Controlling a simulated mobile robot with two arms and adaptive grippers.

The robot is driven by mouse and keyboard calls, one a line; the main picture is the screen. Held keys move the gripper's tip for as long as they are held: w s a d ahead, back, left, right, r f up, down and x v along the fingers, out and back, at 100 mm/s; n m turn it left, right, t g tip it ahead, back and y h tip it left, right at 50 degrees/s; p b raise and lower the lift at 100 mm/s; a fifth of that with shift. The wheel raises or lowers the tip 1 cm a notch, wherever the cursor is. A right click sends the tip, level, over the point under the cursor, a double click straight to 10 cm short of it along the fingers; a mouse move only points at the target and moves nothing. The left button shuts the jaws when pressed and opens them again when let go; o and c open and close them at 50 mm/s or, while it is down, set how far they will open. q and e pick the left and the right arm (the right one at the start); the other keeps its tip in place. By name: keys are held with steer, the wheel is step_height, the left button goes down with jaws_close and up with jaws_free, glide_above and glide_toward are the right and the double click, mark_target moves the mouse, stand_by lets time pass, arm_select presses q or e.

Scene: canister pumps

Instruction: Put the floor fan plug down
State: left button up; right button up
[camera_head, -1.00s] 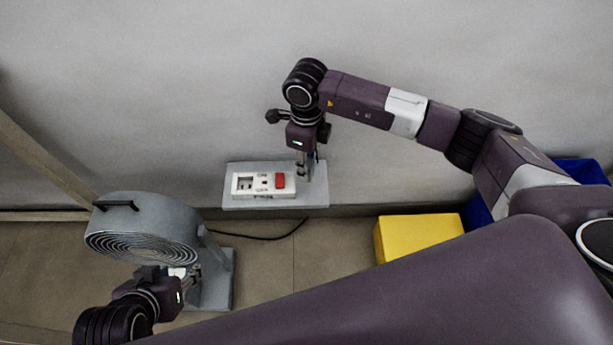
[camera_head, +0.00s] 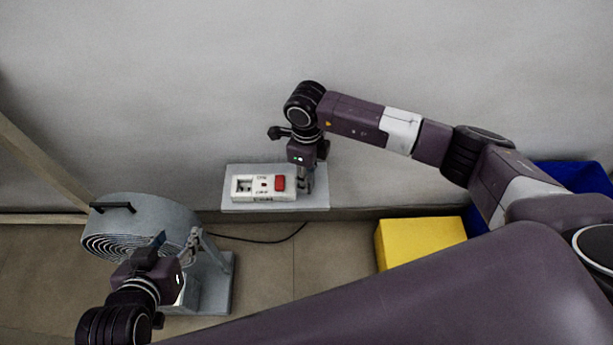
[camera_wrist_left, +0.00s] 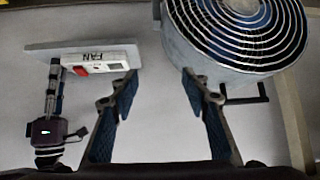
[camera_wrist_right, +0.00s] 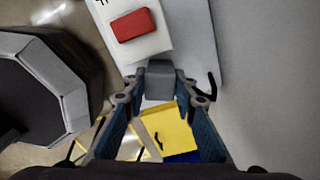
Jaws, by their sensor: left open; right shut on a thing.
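The floor fan plug is a small grey block (camera_wrist_right: 160,80) in the right wrist view. My right gripper (camera_head: 306,184) is shut on it, with a fingertip on each side. In the head view the gripper points down at the right end of the grey shelf (camera_head: 318,199), beside the white socket box (camera_head: 263,186) with its red switch; contact between plug and shelf cannot be told. My left gripper (camera_head: 178,241) is open and empty in front of the grey floor fan (camera_head: 140,214). In the left wrist view the fan (camera_wrist_left: 235,40) lies beyond its right finger.
A yellow box (camera_head: 420,238) and a blue bin (camera_head: 565,175) stand on the floor to the right, below the wall. A black cable (camera_head: 265,240) runs along the floor from the fan. Wooden bars (camera_head: 40,165) stand at the left.

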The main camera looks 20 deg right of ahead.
steer(key=o, duration=1.2)
steer(key=shift+c, duration=0.2)
arm_select(q)
steer(key=shift+w+d+r, duration=0.1)
steer(key=shift+w+r, duration=0.15)
steer(key=shift+w, duration=0.05)
arm_select(e)
step_height(320, 180, up, 8)
steer(key=shift+f+p, duration=0.1)
steer(key=shift+p, duration=0.95)
arm_select(q)
steer(key=s+a+f+g, duration=0.2)
steer(key=s+g, duration=0.1)
steer(key=s, duration=0.3)
steer(key=s+a+f+g+y, duration=0.1)
steer(key=s+a+f+g, duration=0.1)
steer(key=s, duration=0.5)
steer(key=shift+f+g+y+p, duration=0.35)
steer(key=shift+f+g, duration=0.15)
steer(key=shift+f, duration=0.2)
arm_select(e)
step_height(320, 180, up, 4)
steer(key=shift+r, duration=0.2)
